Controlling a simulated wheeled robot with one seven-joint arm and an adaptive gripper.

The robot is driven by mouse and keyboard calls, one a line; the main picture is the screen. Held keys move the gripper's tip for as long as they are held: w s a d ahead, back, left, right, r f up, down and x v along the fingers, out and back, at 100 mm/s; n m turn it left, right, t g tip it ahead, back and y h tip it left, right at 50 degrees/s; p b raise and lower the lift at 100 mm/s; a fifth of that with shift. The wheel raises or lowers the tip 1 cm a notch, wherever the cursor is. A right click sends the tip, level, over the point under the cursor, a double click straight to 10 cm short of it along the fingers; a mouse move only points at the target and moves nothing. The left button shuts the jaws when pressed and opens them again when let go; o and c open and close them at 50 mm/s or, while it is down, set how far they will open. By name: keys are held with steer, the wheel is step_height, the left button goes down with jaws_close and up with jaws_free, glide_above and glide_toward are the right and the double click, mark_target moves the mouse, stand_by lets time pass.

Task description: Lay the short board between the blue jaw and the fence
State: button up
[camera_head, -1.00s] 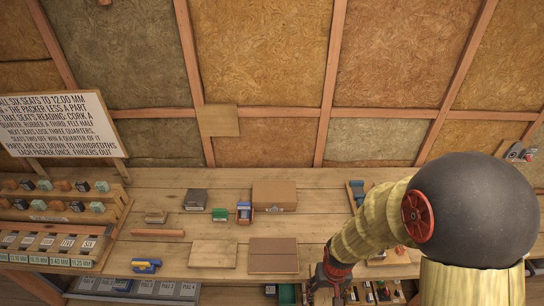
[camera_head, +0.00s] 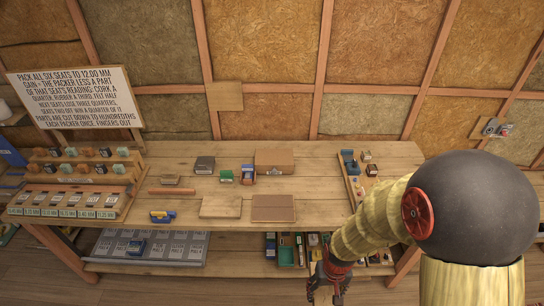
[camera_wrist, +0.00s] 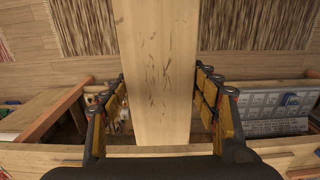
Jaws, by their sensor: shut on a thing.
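A pale wooden board (camera_wrist: 155,60) fills the middle of the wrist view, between the two fingers of my gripper (camera_wrist: 160,85). My gripper is shut on it. A blue piece (camera_head: 348,162), which looks like the blue jaw, sits at the bench's right end. A pale wooden strip (camera_head: 353,190) runs toward the front beside it; I cannot tell whether this is the fence.
The bench (camera_head: 320,205) holds a brown case (camera_head: 274,161), a brown panel (camera_head: 273,208), a pale panel (camera_head: 221,207) and a blue-yellow tool (camera_head: 162,216). A stepped rack (camera_head: 75,185) stands left. Grey trays (camera_head: 150,247) and boxes (camera_head: 286,250) fill the lower shelf.

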steer(key=shift+r, duration=0.3)
steer(key=w+b, duration=0.1)
steer(key=w, duration=0.4)
steer(key=shift+w+a, duration=0.1)
steer(key=shift+w, duration=0.2)
steer(key=w+d+f+b, duration=0.2)
steer(key=w+f+b, duration=1.1)
steer(key=b, duration=0.2)
steer(key=shift+w+d, duration=0.3)
steer(key=shift+w, duration=0.1)
